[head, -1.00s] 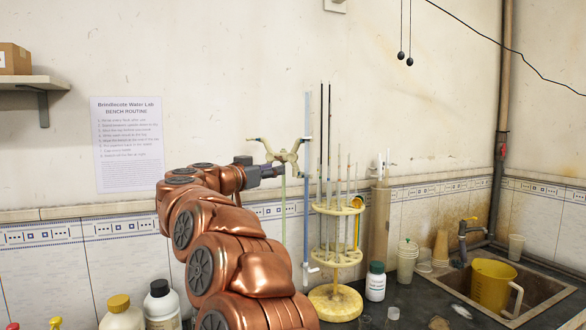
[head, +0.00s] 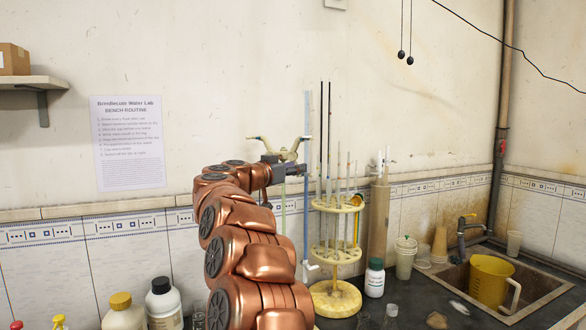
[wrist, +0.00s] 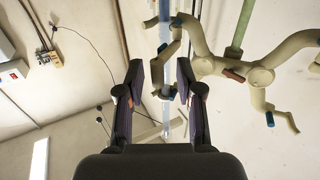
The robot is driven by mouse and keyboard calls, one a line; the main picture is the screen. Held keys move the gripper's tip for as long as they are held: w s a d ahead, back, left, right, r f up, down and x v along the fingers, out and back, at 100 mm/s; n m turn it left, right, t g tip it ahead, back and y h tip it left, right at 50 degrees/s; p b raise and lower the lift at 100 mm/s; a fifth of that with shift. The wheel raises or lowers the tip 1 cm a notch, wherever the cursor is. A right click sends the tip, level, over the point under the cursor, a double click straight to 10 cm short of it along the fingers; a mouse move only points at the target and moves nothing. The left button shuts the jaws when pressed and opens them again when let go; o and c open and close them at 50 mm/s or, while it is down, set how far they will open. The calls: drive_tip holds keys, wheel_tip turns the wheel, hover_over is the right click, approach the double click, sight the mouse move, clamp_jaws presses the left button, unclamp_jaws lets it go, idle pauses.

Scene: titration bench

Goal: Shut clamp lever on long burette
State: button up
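The long burette (head: 307,125) is a tall pale-blue tube standing upright in front of the wall; its tube also shows in the wrist view (wrist: 164,32). A cream double-armed clamp (head: 283,155) sits at its upper part, on a pale green rod. My gripper (wrist: 158,68) is open, a finger on each side of the burette's line of sight. In the head view my gripper (head: 293,170) covers part of the clamp. I cannot tell whether anything is touching.
A yellowish round pipette rack (head: 335,298) with upright rods stands just right of the burette. Bottles (head: 162,303) stand at left.

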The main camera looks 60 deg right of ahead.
clamp_jaws()
drive_tip(key=shift+a, duration=0.1)
